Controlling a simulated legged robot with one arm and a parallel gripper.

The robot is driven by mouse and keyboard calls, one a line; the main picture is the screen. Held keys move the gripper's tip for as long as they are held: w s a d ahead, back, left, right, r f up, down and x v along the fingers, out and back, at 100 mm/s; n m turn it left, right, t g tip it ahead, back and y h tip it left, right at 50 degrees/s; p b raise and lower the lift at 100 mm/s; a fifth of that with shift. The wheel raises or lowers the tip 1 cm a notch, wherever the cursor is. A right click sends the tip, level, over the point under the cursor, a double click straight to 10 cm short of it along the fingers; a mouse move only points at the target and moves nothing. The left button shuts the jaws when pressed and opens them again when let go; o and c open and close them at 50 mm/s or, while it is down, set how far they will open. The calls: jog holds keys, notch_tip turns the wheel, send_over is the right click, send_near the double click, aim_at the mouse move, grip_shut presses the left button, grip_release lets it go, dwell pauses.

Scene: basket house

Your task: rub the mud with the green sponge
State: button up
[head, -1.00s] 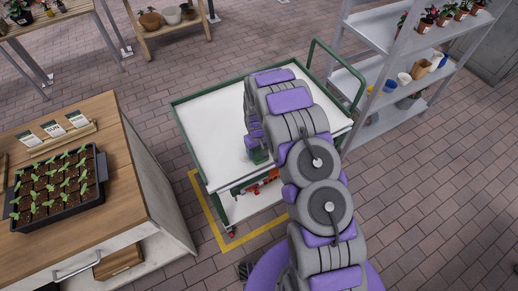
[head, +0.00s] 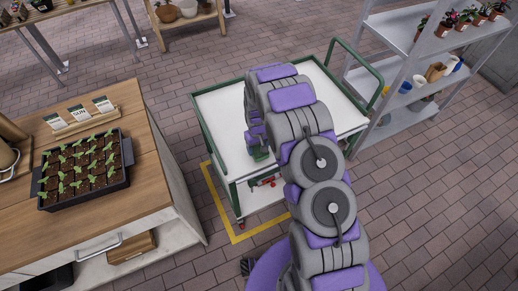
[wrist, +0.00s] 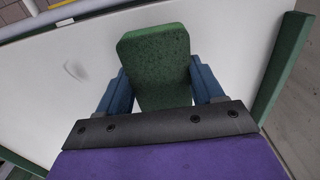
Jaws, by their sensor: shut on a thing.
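My gripper (wrist: 156,70) is shut on the green sponge (wrist: 155,50), which sits between its two blue fingers in the wrist view. The sponge also shows in the head view (head: 258,153), low over the cart's white top near its front edge. I cannot tell whether it touches the surface. The white-topped cart (head: 222,115) has a green frame. A faint grey smudge (wrist: 75,71), perhaps mud, lies on the white top left of the sponge in the wrist view. My arm hides part of the cart top in the head view.
A wooden counter (head: 150,130) with a black seedling tray (head: 120,188) stands left of the cart. A grey metal shelf (head: 385,40) with pots stands to the right. The cart's raised green rails edge its top. Open brick floor (head: 440,200) lies at right.

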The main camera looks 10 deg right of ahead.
aim_at(259, 148)
jog(key=r, duration=0.2)
jog(key=d+r+p, duration=0.1)
jog(key=r, duration=0.1)
jog(key=shift+d+r, duration=0.1)
jog(key=shift+d, duration=0.05)
jog(key=shift+a+r, duration=0.2)
jog(key=shift+r, duration=0.4)
jog(key=shift+a+r, duration=0.1)
jog(key=shift+a, duration=0.25)
jog(key=shift+d, duration=0.1)
jog(key=shift+d, duration=0.3)
